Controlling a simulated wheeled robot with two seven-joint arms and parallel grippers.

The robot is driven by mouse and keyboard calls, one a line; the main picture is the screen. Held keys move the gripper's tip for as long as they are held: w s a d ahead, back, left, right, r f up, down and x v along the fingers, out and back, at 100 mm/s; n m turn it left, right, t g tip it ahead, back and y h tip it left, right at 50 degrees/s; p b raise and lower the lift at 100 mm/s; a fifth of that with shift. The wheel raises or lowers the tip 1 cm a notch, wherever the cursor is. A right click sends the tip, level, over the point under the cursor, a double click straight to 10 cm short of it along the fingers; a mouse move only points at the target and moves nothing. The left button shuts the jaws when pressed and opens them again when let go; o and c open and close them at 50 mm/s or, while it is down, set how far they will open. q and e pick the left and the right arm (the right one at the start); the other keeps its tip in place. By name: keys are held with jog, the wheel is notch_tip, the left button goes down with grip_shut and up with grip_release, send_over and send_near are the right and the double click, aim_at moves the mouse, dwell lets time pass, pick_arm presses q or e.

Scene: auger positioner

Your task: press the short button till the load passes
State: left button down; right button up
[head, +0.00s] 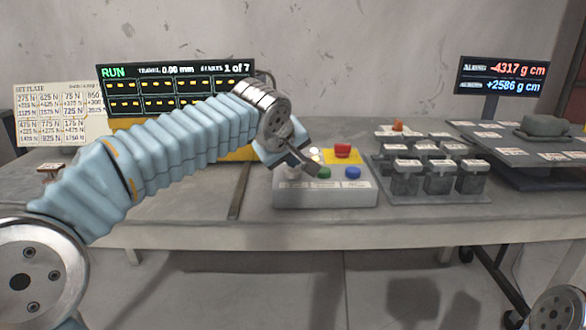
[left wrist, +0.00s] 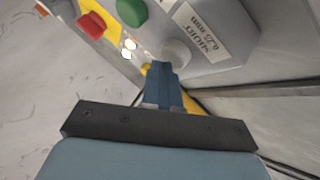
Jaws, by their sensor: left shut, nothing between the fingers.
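The control box (head: 330,196) stands on the table, with a pale button at its left, a green button (head: 323,172), a blue button (head: 352,173) and a red button (head: 343,150) on a yellow patch. In the left wrist view the pale grey button (left wrist: 176,54) sits beside a label (left wrist: 212,38) that seems to read SHORT, 0.25 mm. My left gripper (head: 314,168) is shut and empty, tilted down over the box's left part. In the left wrist view its fingertips (left wrist: 160,70) are close beside the pale button; contact cannot be told. My right gripper is out of view.
The run display (head: 180,85) reads RUN, travel 0.00 mm, 1 of 7. The right display (head: 502,77) reads -4317 and +2586 g cm. Dark weights (head: 440,178) stand on a tray right of the box. A set plate chart (head: 60,115) is at the left.

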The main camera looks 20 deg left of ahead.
aim_at(291, 171)
pick_arm(q)
jog(key=shift+r, duration=0.5)
jog(key=shift+r+p, duration=0.1)
jog(key=shift+p, duration=0.25)
notch_tip(291, 171, up, 6)
jog(key=p, duration=0.4)
jog(key=shift+p, duration=0.3)
dwell(0.6)
